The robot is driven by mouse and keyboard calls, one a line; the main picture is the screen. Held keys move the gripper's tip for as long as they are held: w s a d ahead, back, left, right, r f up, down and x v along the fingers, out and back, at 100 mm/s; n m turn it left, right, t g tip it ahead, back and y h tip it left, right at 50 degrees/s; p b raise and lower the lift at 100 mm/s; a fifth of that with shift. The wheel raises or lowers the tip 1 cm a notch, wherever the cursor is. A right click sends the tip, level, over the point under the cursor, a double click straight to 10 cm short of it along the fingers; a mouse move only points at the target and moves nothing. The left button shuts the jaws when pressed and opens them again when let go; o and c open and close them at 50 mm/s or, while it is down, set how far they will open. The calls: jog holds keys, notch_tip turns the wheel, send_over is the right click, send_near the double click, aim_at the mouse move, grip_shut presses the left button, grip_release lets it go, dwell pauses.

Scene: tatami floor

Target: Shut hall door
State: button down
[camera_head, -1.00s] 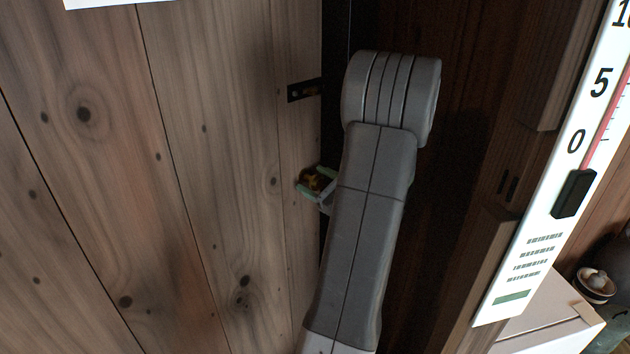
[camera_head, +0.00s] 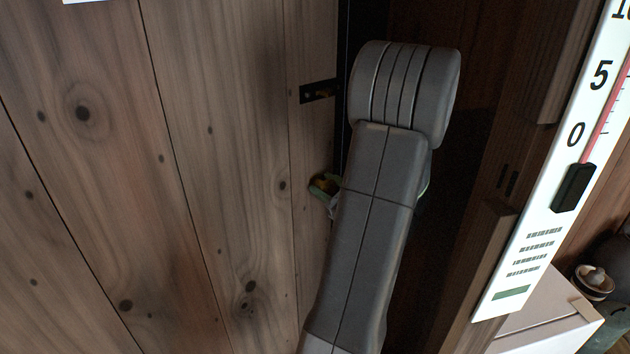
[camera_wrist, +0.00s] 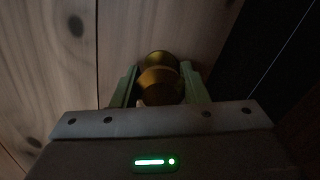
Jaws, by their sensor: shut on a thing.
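The hall door (camera_head: 230,150) is a knotty wooden panel filling the left of the head view. A dark gap runs along its right edge, so it stands at least partly open. A dark latch plate (camera_head: 319,91) sits near that edge. My gripper (camera_head: 325,186) is at the door's edge, mostly behind my grey arm. In the wrist view, the green fingers of my gripper (camera_wrist: 160,90) are closed around a round brass knob (camera_wrist: 160,75) on the door (camera_wrist: 150,25).
A dark wooden post (camera_head: 485,265) stands right of the gap. A white thermometer board (camera_head: 545,215) hangs beside it.

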jog(key=shift+m+t+h, duration=0.4)
jog(key=shift+h, duration=0.1)
jog(key=v, duration=0.4)
jog(key=shift+s+d, duration=0.1)
jog(key=shift+s, duration=0.05)
jog(key=c, duration=0.8)
grip_release()
jog(key=shift+c, duration=0.2)
notch_tip(320, 180, up, 10)
jog(key=p, duration=0.1)
